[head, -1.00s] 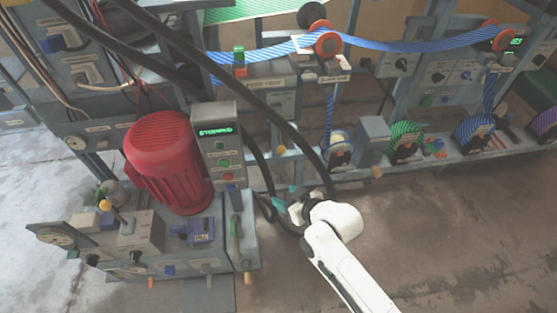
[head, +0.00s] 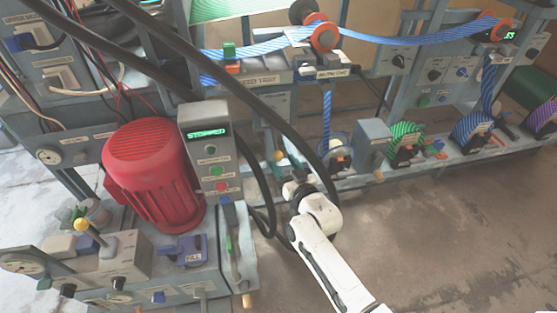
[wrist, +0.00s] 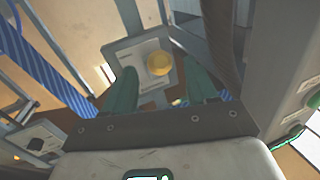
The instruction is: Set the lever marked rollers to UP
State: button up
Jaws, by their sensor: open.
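A yellow knob (wrist: 159,63) on a grey plate (wrist: 125,50) faces me in the wrist view. The knob lies between and beyond my fingertips, with no clear contact. A small yellow knob (head: 278,155) also shows just beyond my gripper in the head view. I cannot read a rollers mark beside it, nor tell the lever's position. My gripper (wrist: 160,75) has its two green fingers spread, with nothing held. In the head view my gripper (head: 290,172) is at the lower frame of the press, partly hidden by my wrist and black hoses.
A red motor (head: 152,172) and a control box reading STOPPED (head: 208,133) stand to the left. Black hoses (head: 262,110) hang close to my arm. A blue striped web (head: 415,44) runs across the top. Open floor (head: 430,250) lies at right.

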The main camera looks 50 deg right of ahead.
aim_at(279, 157)
jog(key=shift+b+x, duration=0.9)
jog(key=shift+x, duration=1.05)
grip_shut()
